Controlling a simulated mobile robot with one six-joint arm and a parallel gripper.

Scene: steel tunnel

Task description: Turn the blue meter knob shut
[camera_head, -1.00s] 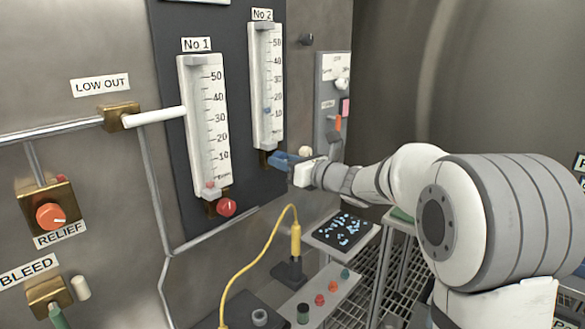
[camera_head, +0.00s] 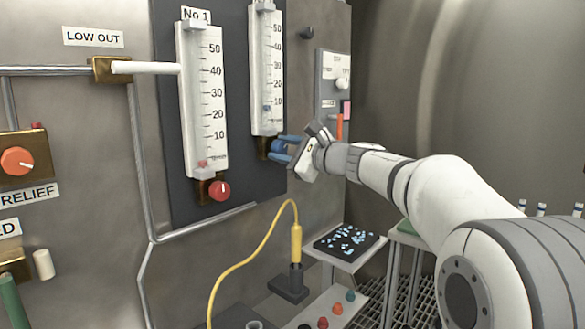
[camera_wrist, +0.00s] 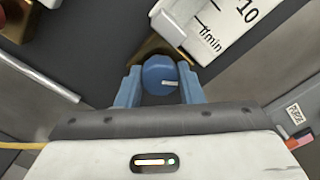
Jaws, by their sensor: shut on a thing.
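The blue meter knob (camera_wrist: 160,76) sits below the lower end of the No 2 meter tube, on a brass block (camera_wrist: 178,45). A short white mark on its face points to the right in the wrist view. My gripper (camera_wrist: 159,88) has its two blue fingers on either side of the knob, shut on it. In the head view my gripper (camera_head: 284,149) is at the bottom of the No 2 meter (camera_head: 267,75), and its fingers largely hide the knob. The small blue float (camera_head: 267,108) stands near the 10 mark in the tube.
The No 1 meter (camera_head: 202,95) with its red knob (camera_head: 219,190) stands to the left on the same dark panel. A yellow cable (camera_head: 240,262) and a black tray (camera_head: 346,241) are below.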

